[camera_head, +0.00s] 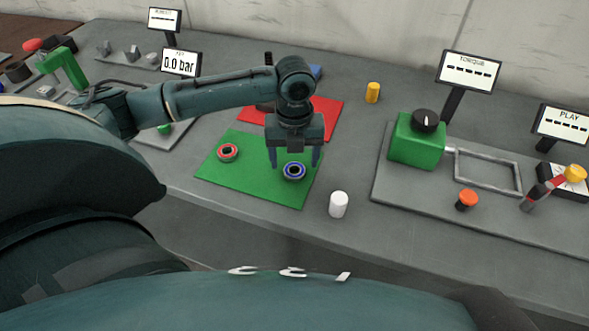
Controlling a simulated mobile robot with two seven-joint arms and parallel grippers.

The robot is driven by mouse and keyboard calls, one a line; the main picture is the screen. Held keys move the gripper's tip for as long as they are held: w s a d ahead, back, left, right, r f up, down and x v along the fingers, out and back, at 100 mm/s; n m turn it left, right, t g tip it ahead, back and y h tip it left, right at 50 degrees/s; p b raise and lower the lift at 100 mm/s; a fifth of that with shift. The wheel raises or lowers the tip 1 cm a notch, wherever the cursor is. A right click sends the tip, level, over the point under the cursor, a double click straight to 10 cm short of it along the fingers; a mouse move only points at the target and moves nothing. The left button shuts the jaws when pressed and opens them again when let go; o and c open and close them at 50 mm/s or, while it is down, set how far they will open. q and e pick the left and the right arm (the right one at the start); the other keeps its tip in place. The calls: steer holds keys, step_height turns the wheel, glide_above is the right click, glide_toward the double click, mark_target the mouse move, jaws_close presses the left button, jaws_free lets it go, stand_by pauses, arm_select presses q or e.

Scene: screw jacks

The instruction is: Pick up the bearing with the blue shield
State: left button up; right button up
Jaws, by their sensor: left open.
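The bearing with the blue shield (294,171) lies flat on the green mat (245,186), near the mat's right side. A similar bearing with a red shield (228,152) lies to its left on the same mat. My left gripper (294,163) points down over the blue-shielded bearing. Its two fingers are apart, one on each side of the bearing in the picture. Nothing is held between them. I cannot tell the exact height of the fingertips above the mat. My right gripper does not show.
A red mat (325,118) lies behind the green one. A white cylinder (338,204) stands right of the green mat, a yellow cylinder (372,92) farther back. A grey plate (410,188) with a green block (415,142) is at right. The table's front edge is close.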

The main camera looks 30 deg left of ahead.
arm_select(q)
steer(key=shift+f, duration=1.35)
steer(key=shift+c, duration=0.5)
